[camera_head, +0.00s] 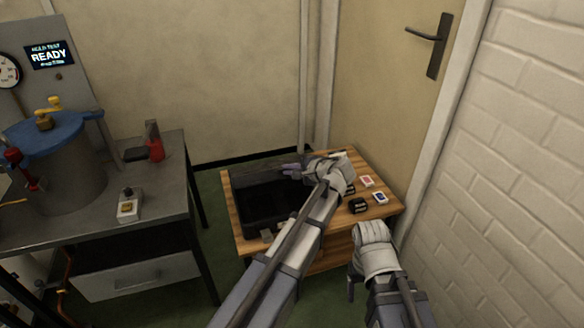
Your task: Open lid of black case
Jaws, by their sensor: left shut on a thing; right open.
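The black case (262,208) sits on the wooden table, and its dark interior shows. Its lid (258,170) appears raised at the far side of the case. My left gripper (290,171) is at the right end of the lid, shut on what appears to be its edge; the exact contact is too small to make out. My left arm crosses in front of the case's right side and hides part of it. My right gripper (352,287) is open, low in front of the table's right part, away from the case; its fingers are mostly hidden.
The wooden table (240,243) also holds small card boxes (380,197) and a dark object (358,206) on the right. A metal workbench (165,195) with a blue-topped cylinder (45,135) stands left. A brick wall (520,170) bounds the right.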

